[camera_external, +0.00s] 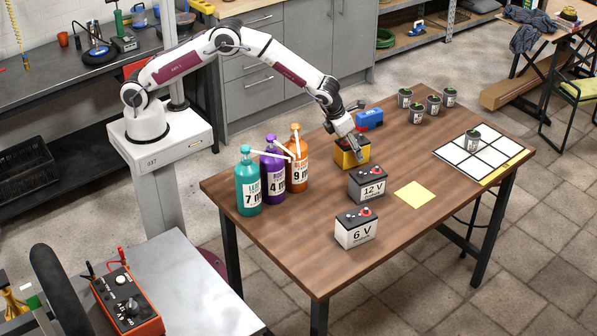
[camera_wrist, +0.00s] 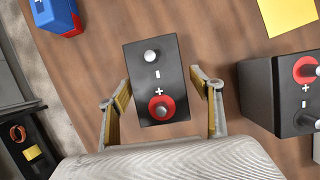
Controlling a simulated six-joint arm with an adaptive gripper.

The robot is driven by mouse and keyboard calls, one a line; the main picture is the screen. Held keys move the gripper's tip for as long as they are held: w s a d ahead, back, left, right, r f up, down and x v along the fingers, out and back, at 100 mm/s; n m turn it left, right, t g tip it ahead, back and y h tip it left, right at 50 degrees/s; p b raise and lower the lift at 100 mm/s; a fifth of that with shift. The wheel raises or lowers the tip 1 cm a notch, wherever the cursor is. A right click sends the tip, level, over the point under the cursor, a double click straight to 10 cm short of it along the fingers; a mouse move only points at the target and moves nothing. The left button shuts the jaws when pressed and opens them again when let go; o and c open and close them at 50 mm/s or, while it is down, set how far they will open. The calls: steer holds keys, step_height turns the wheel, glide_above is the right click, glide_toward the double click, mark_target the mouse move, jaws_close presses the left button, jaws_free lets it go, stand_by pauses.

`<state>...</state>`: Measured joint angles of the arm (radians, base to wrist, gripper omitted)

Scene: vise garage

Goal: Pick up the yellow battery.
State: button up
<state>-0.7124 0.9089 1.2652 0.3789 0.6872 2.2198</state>
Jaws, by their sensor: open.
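The yellow battery (camera_external: 347,157) has a yellow body and a dark top and stands on the wooden table. Its black top (camera_wrist: 155,80) with a silver terminal and a red-ringed terminal fills the middle of the wrist view, and its yellow sides are hidden there. My gripper (camera_external: 354,151) is right at the battery from above. In the wrist view my gripper (camera_wrist: 161,88) is open, with one finger on each side of the battery's lower half. The exact finger height is hard to tell.
A 12 V battery (camera_external: 368,186) stands close by and shows at the right of the wrist view (camera_wrist: 262,95). A 6 V battery (camera_external: 355,229) is nearer the front. A blue battery (camera_external: 369,119) stands behind. Bottles (camera_external: 248,187) stand left. A yellow note (camera_external: 414,194) lies right.

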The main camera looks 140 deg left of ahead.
steer(key=shift+x, duration=0.9)
steer(key=c, duration=1.8)
steer(key=shift+r, duration=0.2)
jaws_close()
steer(key=shift+w+r, duration=0.1)
steer(key=shift+r, duration=4.9)
